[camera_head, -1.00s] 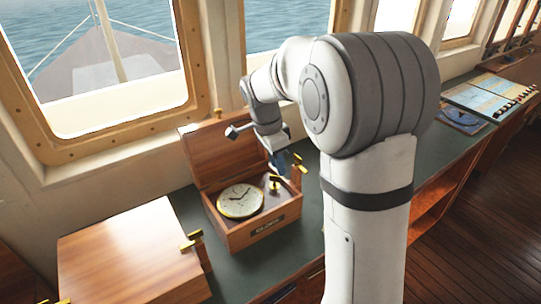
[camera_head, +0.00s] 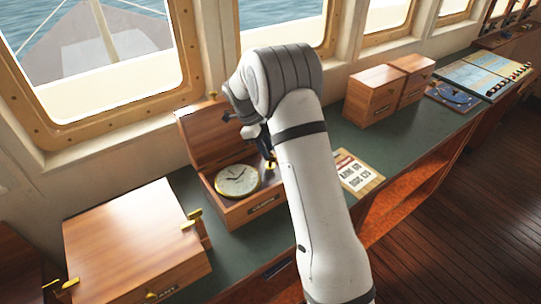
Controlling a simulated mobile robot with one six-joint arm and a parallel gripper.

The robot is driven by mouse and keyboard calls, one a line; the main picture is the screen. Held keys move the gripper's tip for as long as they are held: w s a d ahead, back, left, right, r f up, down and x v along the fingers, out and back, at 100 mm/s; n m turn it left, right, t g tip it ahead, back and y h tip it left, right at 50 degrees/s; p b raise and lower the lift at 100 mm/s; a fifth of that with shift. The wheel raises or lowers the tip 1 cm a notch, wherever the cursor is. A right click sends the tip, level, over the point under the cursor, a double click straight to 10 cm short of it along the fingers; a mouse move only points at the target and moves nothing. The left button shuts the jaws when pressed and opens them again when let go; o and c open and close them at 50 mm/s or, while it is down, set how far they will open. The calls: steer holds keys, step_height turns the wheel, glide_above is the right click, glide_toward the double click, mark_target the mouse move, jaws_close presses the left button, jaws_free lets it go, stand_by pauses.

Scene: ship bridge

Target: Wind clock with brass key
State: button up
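A round clock (camera_head: 237,180) with a pale dial and brass rim lies face up in an open wooden box (camera_head: 262,208). The box's lid (camera_head: 203,133) is raised at the back. A small brass piece, perhaps the key (camera_head: 270,168), shows at the box's right side, right of the clock and just below my gripper (camera_head: 263,148). My gripper is over the box's right part, largely hidden by my arm. I cannot tell whether its fingers are open or shut, or whether they touch the brass piece. The box's right end is hidden behind my arm.
A closed wooden box (camera_head: 130,235) with brass fittings stands at front left. A printed card (camera_head: 357,174) lies right of my arm. Two small wooden boxes (camera_head: 375,95) and a chart with a blue dial (camera_head: 455,95) lie farther right. Windows line the back; green counter (camera_head: 420,135) is clear between.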

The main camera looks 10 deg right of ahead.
steer(key=shift+x, duration=1.15)
steer(key=shift+s+d, duration=0.1)
steer(key=shift+d, duration=0.05)
steer(key=shift+r, duration=0.1)
jaws_close()
